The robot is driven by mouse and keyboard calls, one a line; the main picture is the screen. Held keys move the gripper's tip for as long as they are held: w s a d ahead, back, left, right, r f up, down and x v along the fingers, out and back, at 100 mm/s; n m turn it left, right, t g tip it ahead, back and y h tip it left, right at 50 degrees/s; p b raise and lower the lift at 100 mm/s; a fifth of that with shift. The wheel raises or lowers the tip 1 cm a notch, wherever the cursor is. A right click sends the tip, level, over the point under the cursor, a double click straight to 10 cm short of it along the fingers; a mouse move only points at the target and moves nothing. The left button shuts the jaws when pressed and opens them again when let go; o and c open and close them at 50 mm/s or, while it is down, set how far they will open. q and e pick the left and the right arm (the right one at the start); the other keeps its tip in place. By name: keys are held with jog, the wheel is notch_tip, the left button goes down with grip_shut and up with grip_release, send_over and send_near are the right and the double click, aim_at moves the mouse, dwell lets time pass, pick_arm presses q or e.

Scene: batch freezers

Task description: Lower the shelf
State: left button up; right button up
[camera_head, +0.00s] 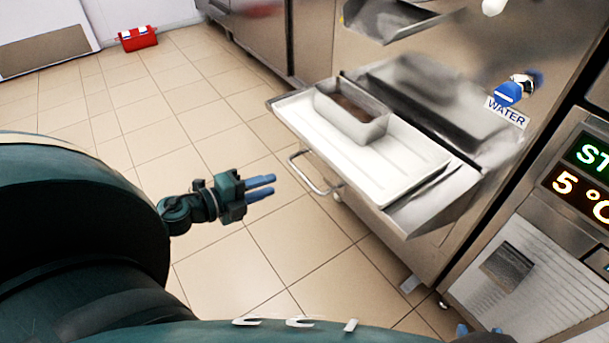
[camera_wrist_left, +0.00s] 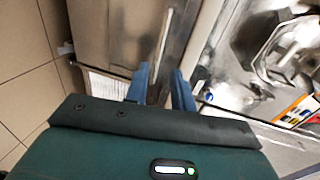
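The shelf (camera_head: 437,162) juts out level from the front of the steel machine. It carries a white tray surface with a metal pan (camera_head: 352,116) holding something brown. A curved bar handle (camera_head: 312,175) is at the shelf's front left. My left gripper (camera_head: 268,186) is left of this handle, apart from it, with its blue fingers pointing right. In the left wrist view, its two fingers (camera_wrist_left: 161,88) stand apart with nothing held between them. Only the blue fingertips of my right gripper (camera_head: 479,330) show at the bottom right; they are apart.
The steel machine has a blue tap marked WATER (camera_head: 508,95) above the shelf. A panel with lit digits (camera_head: 585,165) stands at the right. A red box (camera_head: 137,38) lies on the far floor. The tiled floor (camera_head: 225,110) left of the shelf is clear.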

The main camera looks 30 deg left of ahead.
aim_at(301, 173)
pick_arm(q)
jog(key=x, duration=1)
jog(key=shift+w+d+b, duration=0.1)
jog(key=shift+b, duration=0.3)
grip_shut()
